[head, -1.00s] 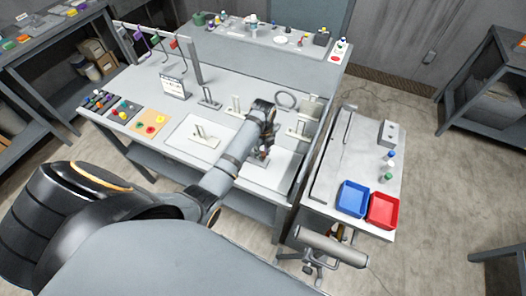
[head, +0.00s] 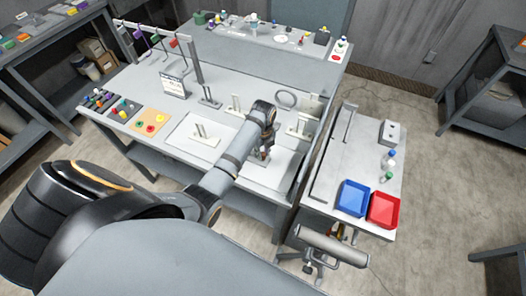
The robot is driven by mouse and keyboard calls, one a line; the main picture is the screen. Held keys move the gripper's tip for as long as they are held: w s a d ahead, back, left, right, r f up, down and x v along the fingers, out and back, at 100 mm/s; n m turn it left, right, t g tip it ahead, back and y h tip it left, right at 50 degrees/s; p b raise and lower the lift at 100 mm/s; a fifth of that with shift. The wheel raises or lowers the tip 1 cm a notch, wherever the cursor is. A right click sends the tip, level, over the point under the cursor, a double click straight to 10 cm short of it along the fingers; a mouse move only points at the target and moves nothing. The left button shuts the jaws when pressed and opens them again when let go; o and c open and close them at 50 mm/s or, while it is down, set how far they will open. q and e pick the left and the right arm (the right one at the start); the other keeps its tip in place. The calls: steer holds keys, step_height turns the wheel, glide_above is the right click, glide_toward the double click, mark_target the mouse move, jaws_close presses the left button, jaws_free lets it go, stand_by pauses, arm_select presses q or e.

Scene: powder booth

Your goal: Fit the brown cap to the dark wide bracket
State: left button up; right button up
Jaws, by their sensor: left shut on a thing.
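My left gripper (head: 264,152) is over the right part of the bench, pointing down and shut on a small brownish-red piece, which looks like the brown cap (head: 264,156). The cap is mostly hidden by the fingers. A dark shape just under the gripper looks like the dark wide bracket (head: 257,162), standing on the white mat. I cannot tell whether cap and bracket touch. Another dark bracket (head: 209,97) stands further back on the bench. My right gripper is not in view.
Pale brackets stand at the mat's left (head: 201,136), at the back (head: 234,104) and to the right (head: 299,126). Colored caps lie on boards (head: 150,121) at the left. A blue bin (head: 352,199) and red bin (head: 383,210) sit on the right side table.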

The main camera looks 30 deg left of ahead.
arm_select(q)
steer(key=shift+f, duration=0.65)
steer(key=o, duration=0.8)
step_height(320, 180, up, 12)
steer(key=shift+f, duration=0.1)
